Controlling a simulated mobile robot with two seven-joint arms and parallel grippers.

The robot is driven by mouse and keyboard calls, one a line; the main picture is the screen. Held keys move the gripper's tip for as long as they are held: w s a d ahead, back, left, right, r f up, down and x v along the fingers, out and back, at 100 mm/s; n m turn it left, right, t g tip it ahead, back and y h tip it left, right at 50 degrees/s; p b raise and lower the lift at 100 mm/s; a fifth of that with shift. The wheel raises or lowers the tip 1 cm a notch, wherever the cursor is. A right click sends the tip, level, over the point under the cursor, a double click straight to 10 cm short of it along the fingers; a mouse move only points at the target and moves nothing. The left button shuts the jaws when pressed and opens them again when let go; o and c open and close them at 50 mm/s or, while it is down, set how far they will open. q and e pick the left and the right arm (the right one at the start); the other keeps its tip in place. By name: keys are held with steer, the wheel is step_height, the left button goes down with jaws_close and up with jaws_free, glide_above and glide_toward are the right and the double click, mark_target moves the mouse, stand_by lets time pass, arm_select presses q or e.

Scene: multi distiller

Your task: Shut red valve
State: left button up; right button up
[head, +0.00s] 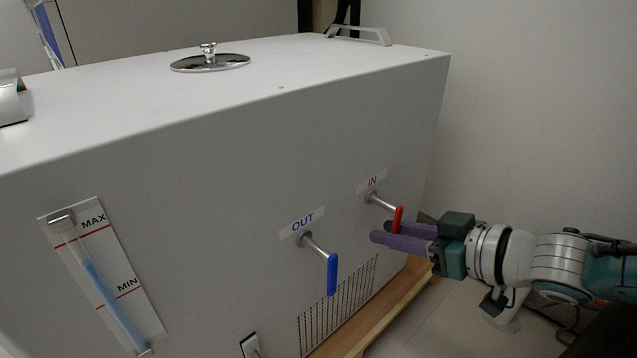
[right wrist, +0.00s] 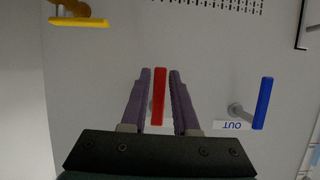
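The red valve handle (head: 398,217) sits on a metal stem under the IN label (head: 372,181) on the front of the white distiller. It hangs downward, as the blue handle does. My right gripper (head: 381,231) reaches in from the right at the handle's lower end. In the right wrist view, the red handle (right wrist: 159,97) lies between the two purple fingers of the gripper (right wrist: 160,71), with a narrow gap on each side. The gripper is open around the handle. My left gripper is not in view.
A blue valve handle (head: 332,274) hangs under the OUT label, left of the red one. A vent grille (head: 338,304) is below. A wooden board (head: 385,312) runs under the distiller. A yellow handle (right wrist: 78,22) shows in the right wrist view. A wall stands at the right.

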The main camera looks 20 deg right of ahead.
steer(key=shift+o, duration=1.2)
steer(key=shift+s, duration=0.1)
steer(key=p+v, duration=0.6)
steer(key=v, duration=0.3)
steer(key=shift+s+r+p, duration=0.25)
steer(key=shift+s+p, duration=0.05)
